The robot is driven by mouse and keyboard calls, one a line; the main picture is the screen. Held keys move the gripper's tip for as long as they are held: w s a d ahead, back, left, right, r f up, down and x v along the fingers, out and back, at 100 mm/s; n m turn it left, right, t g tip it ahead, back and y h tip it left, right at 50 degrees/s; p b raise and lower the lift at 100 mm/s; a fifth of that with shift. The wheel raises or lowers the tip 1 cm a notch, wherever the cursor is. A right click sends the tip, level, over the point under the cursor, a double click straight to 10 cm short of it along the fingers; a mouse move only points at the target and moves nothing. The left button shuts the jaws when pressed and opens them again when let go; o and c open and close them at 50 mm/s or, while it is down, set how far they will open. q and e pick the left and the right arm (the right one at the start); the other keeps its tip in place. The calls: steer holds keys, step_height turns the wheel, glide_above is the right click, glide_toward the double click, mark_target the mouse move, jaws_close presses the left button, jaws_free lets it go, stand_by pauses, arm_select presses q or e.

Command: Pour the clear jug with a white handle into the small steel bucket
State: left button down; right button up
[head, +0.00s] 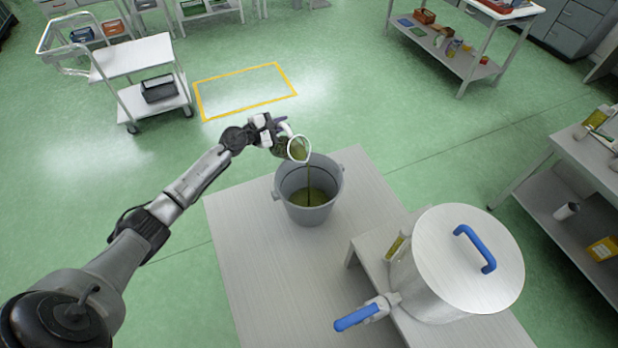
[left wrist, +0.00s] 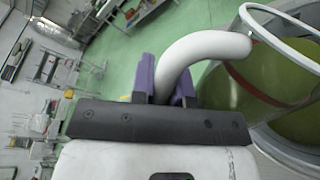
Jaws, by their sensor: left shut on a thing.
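My left gripper (head: 270,131) is shut on the white handle of the clear jug (head: 299,150). The jug is tilted with its white-rimmed mouth over the small steel bucket (head: 279,183). A thin stream of dark green-yellow liquid falls from the jug into the bucket, where liquid of the same colour covers the bottom. In the left wrist view the purple fingers (left wrist: 161,80) grip the white handle (left wrist: 205,45), and the jug's rim and green liquid (left wrist: 250,75) show at the right. My right gripper is in neither view.
The bucket stands on a light table (head: 235,235). A large lidded steel pot (head: 440,290) with blue handle and tap stands on a raised stand at the right. The table left of the bucket is clear. A trolley (head: 130,60) stands farther off.

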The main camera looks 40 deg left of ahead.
mark_target(290, 131)
arm_select(q)
steer(key=shift+d+m+p, duration=0.15)
steer(key=shift+m+p, duration=0.2)
steer(key=shift+m, duration=0.05)
stand_by(0.4)
stand_by(0.5)
steer(key=shift+d+m+p, duration=0.2)
steer(key=shift+m+p, duration=0.2)
steer(key=shift+p, duration=0.15)
stand_by(0.3)
steer(key=shift+d+m+y, duration=0.15)
steer(key=shift+m+y, duration=0.15)
stand_by(0.4)
steer(key=shift+s+d+m+p, duration=0.1)
steer(key=shift+d+m+p, duration=0.2)
steer(key=shift+p, duration=0.4)
stand_by(0.4)
stand_by(0.4)
steer(key=shift+d+f+m+y+p, duration=0.1)
steer(key=shift+d+m+y+p, duration=0.2)
steer(key=shift+d+m+p, duration=0.3)
stand_by(0.3)
steer(key=shift+s+d+p, duration=0.1)
steer(key=shift+d+p, duration=0.35)
steer(key=shift+d, duration=0.15)
steer(key=shift+d+f+m+p, duration=0.15)
steer(key=shift+d+m+p, duration=0.25)
steer(key=shift+m, duration=0.2)
stand_by(0.3)
